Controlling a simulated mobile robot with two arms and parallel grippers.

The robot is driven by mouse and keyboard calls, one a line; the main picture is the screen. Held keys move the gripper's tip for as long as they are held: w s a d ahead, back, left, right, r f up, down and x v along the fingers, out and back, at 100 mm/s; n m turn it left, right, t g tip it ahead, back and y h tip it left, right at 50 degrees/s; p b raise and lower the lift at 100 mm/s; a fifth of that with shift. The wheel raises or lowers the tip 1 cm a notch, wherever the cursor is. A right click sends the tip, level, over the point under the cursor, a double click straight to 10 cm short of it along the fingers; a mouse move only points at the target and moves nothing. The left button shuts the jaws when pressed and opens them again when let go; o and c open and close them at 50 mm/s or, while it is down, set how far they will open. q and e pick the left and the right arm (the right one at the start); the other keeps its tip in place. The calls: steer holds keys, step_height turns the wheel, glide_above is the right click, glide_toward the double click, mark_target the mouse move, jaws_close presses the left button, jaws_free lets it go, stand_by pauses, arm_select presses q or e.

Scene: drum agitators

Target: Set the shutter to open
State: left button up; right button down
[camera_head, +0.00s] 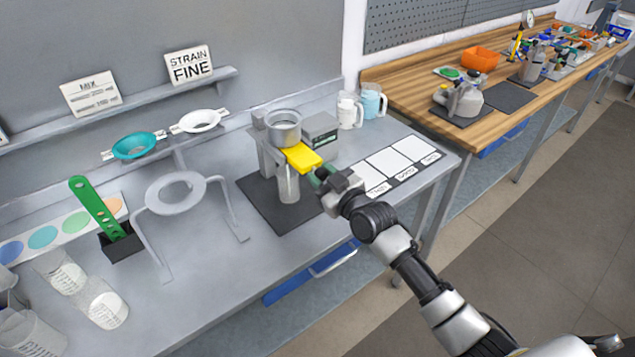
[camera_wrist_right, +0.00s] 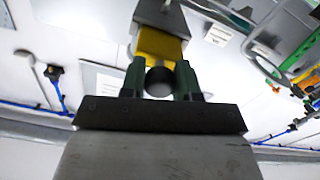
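The shutter is a yellow plate (camera_head: 303,157) sticking out toward the front right from under a round metal hopper (camera_head: 284,127) on a grey dispenser stand. A clear cup (camera_head: 288,186) stands below it on a dark mat. My right gripper (camera_head: 321,179) is at the shutter's outer end. In the right wrist view its two dark green fingers (camera_wrist_right: 160,80) sit on both sides of a dark round knob (camera_wrist_right: 159,83), with no clear gap, and the yellow plate (camera_wrist_right: 158,45) lies beyond. My left gripper is not in view.
A grey box (camera_head: 320,130) stands right of the hopper, with white and blue jugs (camera_head: 371,102) behind. White labelled pads (camera_head: 389,162) lie to the right.

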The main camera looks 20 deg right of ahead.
steer(key=shift+s, duration=0.35)
steer(key=shift+w, duration=0.15)
steer(key=c, duration=0.8)
jaws_free()
steer(key=shift+w, duration=0.15)
steer(key=shift+d, duration=0.1)
steer(key=shift+s+f, duration=0.1)
steer(key=shift+s, duration=0.2)
arm_select(q)
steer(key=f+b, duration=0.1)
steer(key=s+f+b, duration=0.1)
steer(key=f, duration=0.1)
steer(key=shift+b, duration=0.35)
arm_select(e)
steer(key=v, duration=1)
steer(key=shift+s+d, duration=0.1)
steer(key=shift+d, duration=0.05)
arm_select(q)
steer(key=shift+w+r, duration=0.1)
